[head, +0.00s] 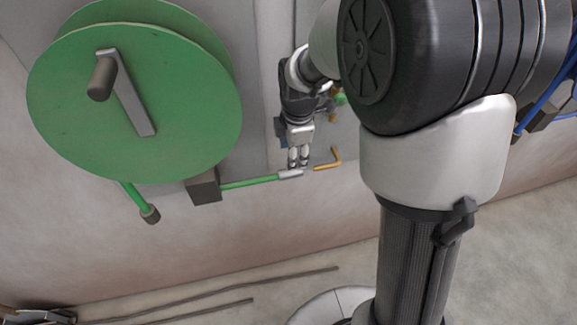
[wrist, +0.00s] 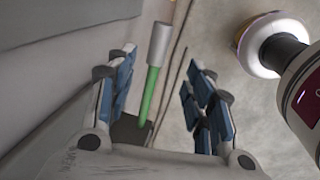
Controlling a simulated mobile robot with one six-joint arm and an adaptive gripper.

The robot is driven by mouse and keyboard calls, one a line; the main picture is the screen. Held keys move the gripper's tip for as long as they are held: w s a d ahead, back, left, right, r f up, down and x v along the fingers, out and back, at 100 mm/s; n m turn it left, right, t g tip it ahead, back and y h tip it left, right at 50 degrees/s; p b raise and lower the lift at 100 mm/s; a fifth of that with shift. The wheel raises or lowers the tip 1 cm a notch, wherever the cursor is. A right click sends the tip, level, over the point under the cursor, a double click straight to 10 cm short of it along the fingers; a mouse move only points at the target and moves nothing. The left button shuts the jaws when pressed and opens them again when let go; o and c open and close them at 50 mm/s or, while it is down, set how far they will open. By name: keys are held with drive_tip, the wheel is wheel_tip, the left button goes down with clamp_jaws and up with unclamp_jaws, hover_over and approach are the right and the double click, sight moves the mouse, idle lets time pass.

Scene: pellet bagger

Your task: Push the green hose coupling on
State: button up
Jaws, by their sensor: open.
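The green hose (head: 248,183) runs right from a dark block below the reel and ends in a light grey coupling (head: 289,174). My gripper (head: 298,165) is open and points down at this coupling, with its fingertips close above or beside it; contact cannot be told. In the wrist view the grey coupling (wrist: 159,42) and green hose (wrist: 149,95) appear between the spread fingers (wrist: 160,62). A bent brass-coloured pipe (head: 328,164) lies just right of the coupling, with a small gap between them.
A large green reel (head: 140,100) with a crank fills the left. A dark block (head: 203,188) and a second green hose end (head: 150,214) hang below it. Long thin rods (head: 215,290) lie on the floor. Blue hoses (head: 540,95) show at right.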

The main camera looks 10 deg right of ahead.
sight(290, 173)
drive_tip(key=f+b, duration=0.1)
drive_tip(key=f, duration=0.2)
drive_tip(key=w+f+b, duration=0.1)
drive_tip(key=f, duration=0.3)
drive_tip(key=w+f+b, duration=0.1)
drive_tip(key=f, duration=0.3)
drive_tip(key=shift+w, duration=0.15)
drive_tip(key=shift+c, duration=0.4)
clamp_jaws()
drive_tip(key=shift+d, duration=0.1)
